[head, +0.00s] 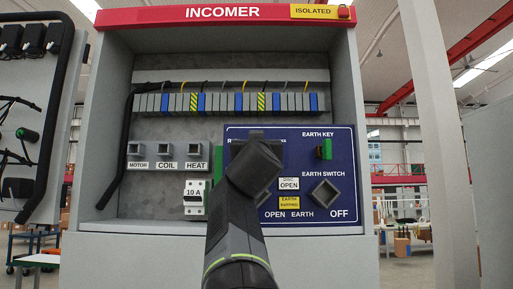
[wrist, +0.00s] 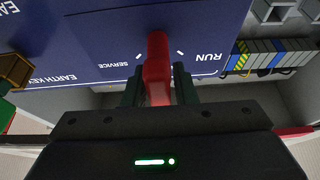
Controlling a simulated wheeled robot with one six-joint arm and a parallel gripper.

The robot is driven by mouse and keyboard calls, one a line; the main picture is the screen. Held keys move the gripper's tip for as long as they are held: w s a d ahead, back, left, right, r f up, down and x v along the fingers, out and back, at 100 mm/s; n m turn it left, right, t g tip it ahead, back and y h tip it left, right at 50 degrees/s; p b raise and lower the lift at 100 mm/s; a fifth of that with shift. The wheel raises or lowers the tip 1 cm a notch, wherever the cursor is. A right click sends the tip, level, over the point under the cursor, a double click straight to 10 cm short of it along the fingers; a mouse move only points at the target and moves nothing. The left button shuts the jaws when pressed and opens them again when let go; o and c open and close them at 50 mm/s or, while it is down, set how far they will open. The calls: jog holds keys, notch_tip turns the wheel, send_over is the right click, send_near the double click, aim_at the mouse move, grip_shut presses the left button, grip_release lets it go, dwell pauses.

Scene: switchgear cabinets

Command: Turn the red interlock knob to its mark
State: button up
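The red interlock knob (wrist: 158,68) stands out from the blue panel (wrist: 85,45) in the wrist view, where the lettering appears upside down. White ticks beside SERVICE and RUN flank it, and its handle lies between the two ticks, along neither. My gripper (wrist: 158,82) has one dark finger on each side of the handle. The fingers are very close to it; whether they press on it cannot be told. In the head view my gripper (head: 254,165) is in front of the panel (head: 340,140) and hides the knob.
The panel also bears a green earth key (head: 327,149) and a square earth switch (head: 325,193) right of my arm. A 10 A breaker (head: 195,197) is to its left. A terminal row (head: 215,103) runs above. The cabinet's side walls enclose the bay.

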grip_shut()
jog(key=shift+f+b, duration=0.15)
jog(key=shift+b, duration=0.35)
jog(key=shift+f+m+h+b, duration=0.15)
jog(key=shift+m+h+b, duration=0.25)
jog(key=shift+m+b, duration=0.55)
jog(key=m+h+b, duration=0.1)
jog(key=m+b, duration=0.1)
jog(key=shift+d+f+b, duration=0.1)
jog(key=shift+b, duration=0.2)
jog(key=m+h+b, duration=0.1)
jog(key=m, duration=0.1)
jog(key=m+h+b, duration=0.1)
jog(key=m, duration=0.1)
jog(key=shift+d+m+g+b, duration=0.15)
jog(key=shift+m+g+b, duration=0.2)
jog(key=shift+g, duration=0.05)
jog(key=shift+d+r+m+g+h+b, duration=0.15)
jog(key=shift+m+g+h, duration=0.25)
jog(key=shift+m, duration=0.55)
jog(key=shift+d+r+m+g+h+b, duration=0.1)
jog(key=shift+m+g+h+b, duration=0.1)
jog(key=shift+m+h, duration=0.6)
jog(key=shift+m, duration=0.35)
